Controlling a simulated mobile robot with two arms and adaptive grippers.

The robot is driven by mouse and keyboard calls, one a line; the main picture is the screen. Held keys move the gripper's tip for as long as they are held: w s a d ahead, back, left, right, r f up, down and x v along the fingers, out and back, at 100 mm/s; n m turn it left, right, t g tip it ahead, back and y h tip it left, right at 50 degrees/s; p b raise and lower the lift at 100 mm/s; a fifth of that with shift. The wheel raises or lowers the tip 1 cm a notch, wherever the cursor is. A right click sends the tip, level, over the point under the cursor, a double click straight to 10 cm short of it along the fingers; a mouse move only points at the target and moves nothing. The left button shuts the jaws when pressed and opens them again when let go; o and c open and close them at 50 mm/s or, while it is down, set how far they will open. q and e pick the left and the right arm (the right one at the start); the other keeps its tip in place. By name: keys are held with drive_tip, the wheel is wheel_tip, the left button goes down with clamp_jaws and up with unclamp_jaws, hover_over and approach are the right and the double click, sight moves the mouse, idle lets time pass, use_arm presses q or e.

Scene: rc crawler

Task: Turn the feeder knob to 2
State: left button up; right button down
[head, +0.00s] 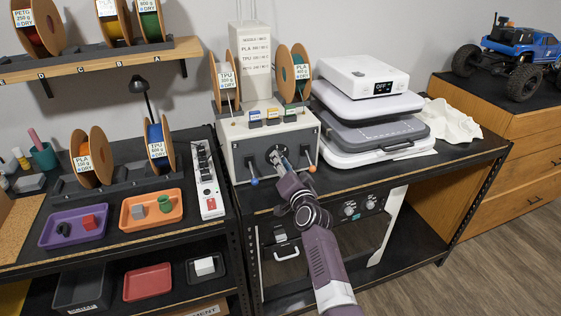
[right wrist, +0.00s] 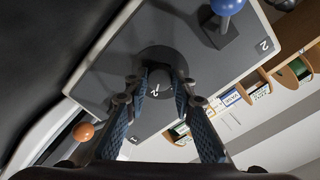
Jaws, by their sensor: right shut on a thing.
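The feeder (head: 241,163) is a pale box with a grey front panel on the right-hand bench. Its dark round knob (right wrist: 160,60) sits mid-panel, between a lever with a blue ball (head: 254,182) and one with an orange ball (head: 312,168). My right gripper (head: 279,154) reaches the knob from the front and covers much of it in the head view. In the right wrist view its two blue textured fingers are shut on the knob, one on each side. A small pale mark shows between them; the setting is unclear. A "2" is printed near the blue-ball lever. My left gripper is out of view.
Filament spools (head: 226,82) stand on the feeder. A stacked white and grey machine (head: 375,140) stands close on its right. A white power strip (head: 205,180) lies on the left bench beside coloured trays. The floor (head: 480,260) at right is clear.

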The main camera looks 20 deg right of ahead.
drive_tip(key=shift+m, duration=0.3)
drive_tip(key=c, duration=1.6)
unclamp_jaws()
drive_tip(key=shift+s, duration=0.1)
drive_tip(key=s, duration=1.1)
drive_tip(key=shift+s+r, duration=0.25)
drive_tip(key=shift+s, duration=0.15)
drive_tip(key=shift+f, duration=0.1)
